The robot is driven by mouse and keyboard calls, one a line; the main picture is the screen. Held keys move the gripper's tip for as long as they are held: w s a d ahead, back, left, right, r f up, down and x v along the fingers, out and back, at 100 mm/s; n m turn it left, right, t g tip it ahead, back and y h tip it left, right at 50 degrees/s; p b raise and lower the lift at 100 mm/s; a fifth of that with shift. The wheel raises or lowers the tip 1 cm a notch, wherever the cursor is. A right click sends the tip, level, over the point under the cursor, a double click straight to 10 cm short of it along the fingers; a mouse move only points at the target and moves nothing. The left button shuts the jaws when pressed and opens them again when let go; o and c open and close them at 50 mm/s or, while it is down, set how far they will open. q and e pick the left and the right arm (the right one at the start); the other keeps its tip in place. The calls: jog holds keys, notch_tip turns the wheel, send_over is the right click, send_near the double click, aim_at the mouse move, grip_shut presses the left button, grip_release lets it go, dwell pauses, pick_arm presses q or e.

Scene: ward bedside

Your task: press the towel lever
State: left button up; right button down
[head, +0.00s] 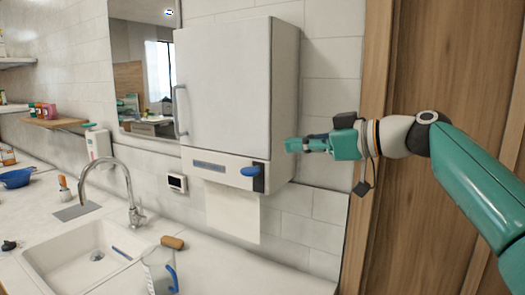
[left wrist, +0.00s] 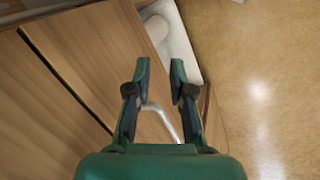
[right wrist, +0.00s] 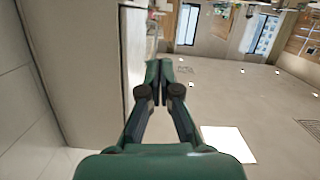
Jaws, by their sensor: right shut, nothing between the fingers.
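The towel dispenser (head: 225,85) is a white wall cabinet with a grey handle. Its blue towel lever (head: 250,171) sticks out at the lower right of the front, on a dark plate. A white paper towel (head: 232,210) hangs below. My right gripper (head: 290,145) is shut and empty, to the right of the lever and a little higher, apart from it in the picture. The right wrist view shows its fingertips together (right wrist: 159,70) beside a pale cabinet side; the lever is not visible there. My left gripper (left wrist: 160,68) is open and empty, over wooden cabinet fronts, outside the head view.
Below the dispenser are a white counter with a sink (head: 95,255), a curved tap (head: 125,185) and a clear jug (head: 158,268) with a blue handle. A wooden door (head: 445,75) stands at the right.

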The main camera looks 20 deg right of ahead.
jog(key=shift+w+r, duration=0.1)
jog(key=shift+r, duration=0.1)
jog(key=shift+a, duration=0.1)
jog(key=p, duration=0.3)
send_over(257, 174)
jog(key=shift+a+f, duration=0.2)
jog(key=shift+f, duration=0.3)
jog(key=shift+a+f, duration=0.15)
jog(key=shift+f, duration=0.35)
jog(key=f, duration=0.1)
jog(key=f+b, duration=0.1)
jog(key=f, duration=0.1)
jog(key=shift+d, duration=0.3)
jog(key=shift+f, duration=0.6)
jog(key=shift+d, duration=0.1)
